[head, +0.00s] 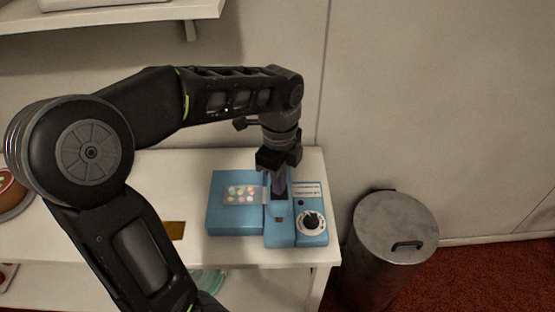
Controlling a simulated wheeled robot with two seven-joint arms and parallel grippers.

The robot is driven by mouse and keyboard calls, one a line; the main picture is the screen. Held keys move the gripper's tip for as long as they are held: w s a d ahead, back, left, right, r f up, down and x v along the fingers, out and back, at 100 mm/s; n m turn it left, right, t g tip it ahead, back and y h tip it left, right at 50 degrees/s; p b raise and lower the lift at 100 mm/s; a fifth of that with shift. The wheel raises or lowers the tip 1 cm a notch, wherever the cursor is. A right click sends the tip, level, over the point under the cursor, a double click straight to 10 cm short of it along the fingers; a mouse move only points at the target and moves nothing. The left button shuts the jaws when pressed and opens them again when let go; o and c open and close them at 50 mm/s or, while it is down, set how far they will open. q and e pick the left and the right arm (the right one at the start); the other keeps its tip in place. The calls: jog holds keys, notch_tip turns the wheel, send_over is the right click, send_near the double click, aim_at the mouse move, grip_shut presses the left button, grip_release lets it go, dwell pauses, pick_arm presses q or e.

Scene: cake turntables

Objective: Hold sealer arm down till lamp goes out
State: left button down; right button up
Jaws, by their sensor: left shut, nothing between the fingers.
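The blue sealer (233,218) stands on the white table near its right end. A clear bag of pastel sweets (241,194) lies on its left platform, its right edge reaching the sealer arm. The sealer arm (279,233) is the blue part in the middle, running front to back. My left gripper (279,184) is shut and empty, pointing down at the sealer arm; contact is hard to tell. A white dial with a black knob (312,222) sits on the right part. A small dark spot, perhaps the lamp (300,202), shows no glow. My right gripper is not in view.
A grey metal bin with a lid (395,226) stands right of the table. A shelf (110,17) hangs at the upper left. A brown-gold piece (175,230) lies on the table left of the sealer. A cake (10,190) shows at the left edge.

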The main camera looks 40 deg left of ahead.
aim_at(279, 202)
pick_arm(q)
jog(key=shift+f, duration=0.1)
jog(key=shift+s+d+f+b, duration=0.15)
jog(key=shift+s+f+b, duration=0.05)
jog(key=shift+f+b, duration=0.55)
jog(key=shift+s+d+f+b, duration=0.15)
jog(key=shift+f+b, duration=0.4)
jog(key=shift+f, duration=0.45)
jog(key=shift+s+f+b, duration=0.15)
jog(key=shift+f+b, duration=0.7)
jog(key=shift+f, duration=0.25)
dwell(0.7)
notch_tip(279, 202, up, 16)
jog(key=p, duration=1.3)
